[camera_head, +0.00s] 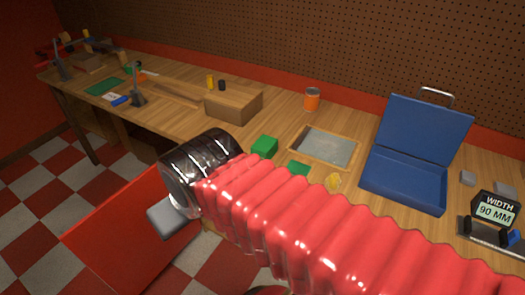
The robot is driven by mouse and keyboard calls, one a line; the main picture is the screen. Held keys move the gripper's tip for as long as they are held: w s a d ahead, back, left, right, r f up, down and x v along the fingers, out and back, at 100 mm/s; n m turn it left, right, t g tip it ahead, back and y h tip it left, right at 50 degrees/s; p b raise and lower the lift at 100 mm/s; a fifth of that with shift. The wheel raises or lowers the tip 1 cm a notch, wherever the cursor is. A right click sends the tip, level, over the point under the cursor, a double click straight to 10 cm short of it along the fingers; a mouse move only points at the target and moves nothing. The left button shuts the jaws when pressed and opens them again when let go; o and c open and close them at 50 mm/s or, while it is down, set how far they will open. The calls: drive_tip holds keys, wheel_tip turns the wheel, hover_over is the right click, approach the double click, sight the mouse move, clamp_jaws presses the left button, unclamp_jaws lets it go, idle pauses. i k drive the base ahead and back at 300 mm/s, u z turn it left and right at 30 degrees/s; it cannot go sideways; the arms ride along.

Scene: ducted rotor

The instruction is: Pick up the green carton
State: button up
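A green box-shaped thing (265,147), likely the green carton, sits near the front edge of the wooden workbench, just right of my arm's dark ribbed end. A second green piece (298,168) lies to its right, partly hidden behind my red bellows arm, so its full shape cannot be told. My gripper (173,216) points down and left, in front of the bench edge. Only a grey part of it shows below the dark cylinder. Its fingertips and the gap between them are not clear. It is apart from both green things in the picture.
The workbench (170,120) carries a brown box (234,105), a grey-filled wooden tray (324,147), an orange can (312,100), an open blue case (405,180), a small yellow thing (333,182) and a width display (495,210). A red panel (120,240) stands below my gripper.

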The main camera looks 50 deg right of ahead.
sight(266, 147)
drive_tip(key=u, duration=0.05)
drive_tip(key=k, duration=0.7)
drive_tip(key=z, duration=1)
drive_tip(key=i, duration=1)
drive_tip(key=k, duration=0.5)
drive_tip(key=z, duration=0.1)
